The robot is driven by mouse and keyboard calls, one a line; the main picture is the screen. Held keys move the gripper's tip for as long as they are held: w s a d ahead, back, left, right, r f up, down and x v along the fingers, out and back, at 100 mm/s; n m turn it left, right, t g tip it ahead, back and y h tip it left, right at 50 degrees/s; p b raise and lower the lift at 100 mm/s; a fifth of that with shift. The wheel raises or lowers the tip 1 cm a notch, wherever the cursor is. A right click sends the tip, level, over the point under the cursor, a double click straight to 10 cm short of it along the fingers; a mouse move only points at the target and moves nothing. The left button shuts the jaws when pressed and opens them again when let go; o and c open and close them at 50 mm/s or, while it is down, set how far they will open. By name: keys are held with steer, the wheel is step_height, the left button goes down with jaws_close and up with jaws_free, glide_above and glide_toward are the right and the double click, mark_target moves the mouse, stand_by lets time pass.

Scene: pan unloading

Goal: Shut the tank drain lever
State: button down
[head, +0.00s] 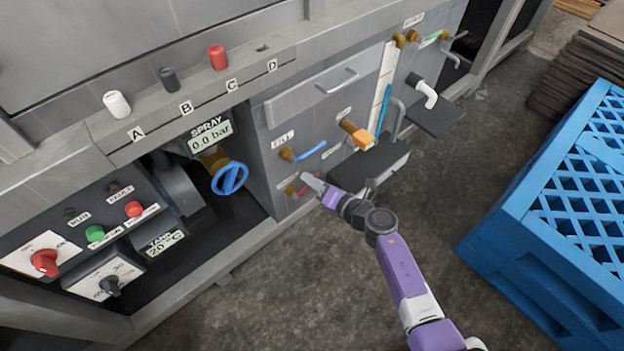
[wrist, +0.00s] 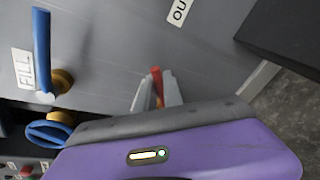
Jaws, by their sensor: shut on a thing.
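The red drain lever (head: 303,190) sits on a brass valve low on the grey machine panel, below the blue fill lever (head: 311,151). My gripper (head: 313,182) is at the red lever and covers part of it. In the wrist view the red lever (wrist: 156,74) shows between the two fingers of my gripper (wrist: 157,90), which are shut on it. The blue fill lever also shows at the left of the wrist view (wrist: 41,50), beside its FILL label. The lever's exact angle is partly hidden by my gripper.
A blue handwheel (head: 230,178) is to the left. A blue slatted crate (head: 520,215) stands at right. Bare floor lies between crate and machine.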

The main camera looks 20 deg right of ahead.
steer(key=shift+d, duration=0.1)
stand_by(0.8)
steer(key=shift+w+d+f+m+y+b, duration=0.15)
steer(key=shift+f+m+y, duration=0.25)
steer(key=shift+f+m, duration=0.5)
steer(key=shift+d+f+m+y+b, duration=0.1)
steer(key=shift+d+f+m+y, duration=0.35)
steer(key=shift+m, duration=0.7)
steer(key=shift+w+d+f+m+y+b, duration=0.15)
steer(key=shift+f+m+y, duration=0.2)
steer(key=shift+f+m, duration=0.6)
steer(key=shift+s+a+r, duration=0.1)
steer(key=shift+r, duration=0.05)
steer(key=c, duration=1.5)
jaws_free()
